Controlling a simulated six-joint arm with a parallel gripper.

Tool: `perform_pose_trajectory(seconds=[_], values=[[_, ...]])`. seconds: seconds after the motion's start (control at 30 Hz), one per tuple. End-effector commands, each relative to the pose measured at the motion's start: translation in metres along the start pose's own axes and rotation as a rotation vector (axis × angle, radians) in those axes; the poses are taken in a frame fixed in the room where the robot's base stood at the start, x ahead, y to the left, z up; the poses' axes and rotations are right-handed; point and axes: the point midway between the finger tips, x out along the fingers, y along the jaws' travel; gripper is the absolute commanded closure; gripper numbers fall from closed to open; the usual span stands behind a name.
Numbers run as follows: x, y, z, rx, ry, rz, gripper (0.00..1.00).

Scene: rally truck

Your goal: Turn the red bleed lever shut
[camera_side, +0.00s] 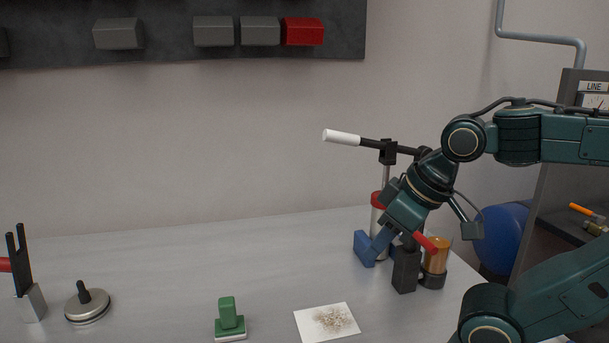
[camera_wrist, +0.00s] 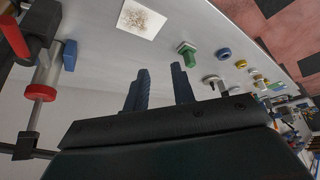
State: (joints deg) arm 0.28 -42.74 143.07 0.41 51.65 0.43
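The red bleed lever (camera_side: 425,241) sticks out at a slant by a black block (camera_side: 405,270) and an amber cup (camera_side: 437,256). It also shows at the left edge of the wrist view (camera_wrist: 14,36). Next to it stands a hand pump with a pale cylinder (camera_wrist: 46,70), a red cap (camera_side: 378,200) and a white-gripped handle (camera_side: 342,137). My gripper (camera_wrist: 159,88) has its two dark blue fingers apart, with nothing between them. In the side view, my gripper (camera_side: 379,242) is in front of the pump, left of the lever, partly hiding the pump. It does not touch the lever.
A white card with brown specks (camera_side: 328,321), a green block-shaped piece (camera_side: 229,320), a round metal piece with a black knob (camera_side: 87,302) and a black forked tool (camera_side: 25,270) are on the grey table (camera_side: 180,270). The table's middle is mostly clear.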

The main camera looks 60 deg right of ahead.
Motion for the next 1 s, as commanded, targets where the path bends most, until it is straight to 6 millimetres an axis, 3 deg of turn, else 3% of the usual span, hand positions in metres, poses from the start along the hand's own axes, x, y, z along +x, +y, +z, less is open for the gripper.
perform_pose_trajectory(seconds=[0.03,0.1,0.13,0.27,0.47,0.7,0.9,1.0], values=[[0.0,0.003,-0.001,0.023,-0.004,0.01,0.85],[0.0,0.01,-0.004,0.078,-0.014,0.031,0.98],[0.001,0.015,-0.005,0.113,-0.021,0.045,1.0],[0.001,0.043,-0.011,0.326,-0.054,0.13,1.0],[-0.005,0.107,-0.014,0.833,-0.105,0.338,1.0],[-0.021,0.18,0.007,1.504,-0.12,0.635,1.0],[-0.035,0.218,0.03,1.936,-0.093,0.85,1.0],[-0.039,0.227,0.037,2.06,-0.077,0.916,1.0]])
